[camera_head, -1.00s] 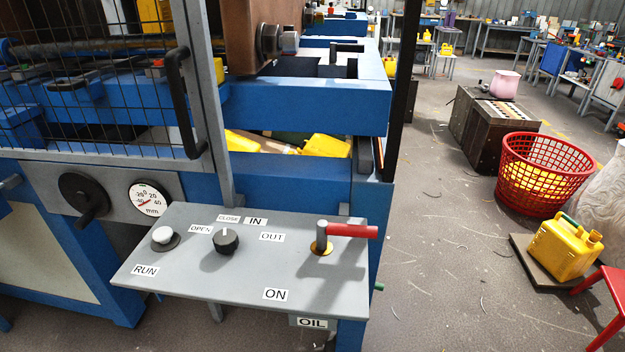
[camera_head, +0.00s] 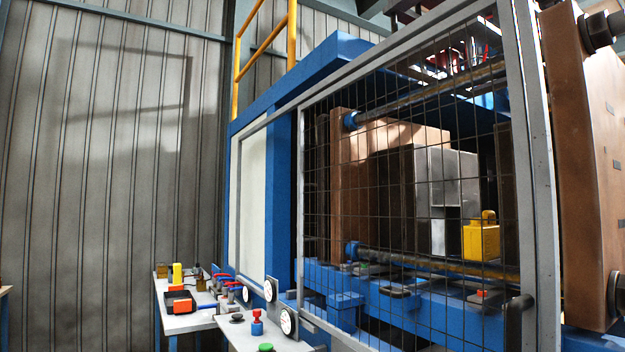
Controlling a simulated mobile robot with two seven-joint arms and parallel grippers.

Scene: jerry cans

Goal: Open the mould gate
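The mould gate (camera_head: 541,200) is a grey-framed wire mesh panel on the blue moulding machine (camera_head: 277,180). It stands across the machine's opening and appears shut. Through the mesh I see brown platens (camera_head: 345,190), grey mould blocks (camera_head: 440,180) and a yellow jerry can (camera_head: 481,240). Neither of my grippers is in view.
A small bench (camera_head: 190,322) with tools and red-handled valves stands at the lower left. A grey panel (camera_head: 235,330) with red and green knobs and gauges sits beside the gate's lower left. A corrugated wall (camera_head: 100,150) fills the left.

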